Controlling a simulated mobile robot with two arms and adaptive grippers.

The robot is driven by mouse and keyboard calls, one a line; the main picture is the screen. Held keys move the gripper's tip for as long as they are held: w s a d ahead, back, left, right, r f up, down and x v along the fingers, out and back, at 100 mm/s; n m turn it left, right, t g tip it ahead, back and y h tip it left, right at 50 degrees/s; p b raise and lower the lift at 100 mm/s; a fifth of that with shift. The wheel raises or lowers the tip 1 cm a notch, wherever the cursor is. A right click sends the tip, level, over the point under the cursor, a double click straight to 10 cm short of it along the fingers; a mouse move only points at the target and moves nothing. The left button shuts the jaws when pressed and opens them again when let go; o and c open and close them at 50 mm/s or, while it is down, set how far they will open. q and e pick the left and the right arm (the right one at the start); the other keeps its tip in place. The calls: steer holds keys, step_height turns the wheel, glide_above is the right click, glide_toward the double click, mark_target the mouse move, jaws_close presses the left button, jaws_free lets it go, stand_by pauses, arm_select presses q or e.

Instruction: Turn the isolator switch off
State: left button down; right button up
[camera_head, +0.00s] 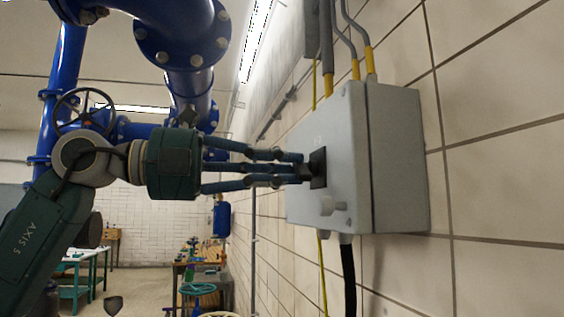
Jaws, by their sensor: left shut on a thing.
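The isolator switch is a black rotary handle on a square black plate (319,167), on the front of a grey box (345,130) fixed to the tiled wall at right. My left gripper (303,169) reaches in from the left, its fingers level and closed around the black handle. The fingertips cover most of the handle, so its angle cannot be told. My right gripper is not in view.
Grey and yellow-ended conduits (369,60) enter the box top, and a black cable (347,280) leaves below. Large blue flanged pipes (185,35) hang at upper left, with a handwheel (84,112) behind my left arm. Workbenches (185,268) stand farther back; some floor between them is clear.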

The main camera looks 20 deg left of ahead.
arm_select(q)
steer(key=n, duration=0.3)
steer(key=n+p, duration=0.1)
steer(key=n, duration=0.2)
steer(key=shift+f+n, duration=0.2)
steer(key=shift+n, duration=0.1)
stand_by(0.4)
steer(key=c, duration=1.7)
jaws_free()
steer(key=shift+o, duration=0.2)
steer(key=v, duration=1.2)
steer(key=shift+f, duration=0.1)
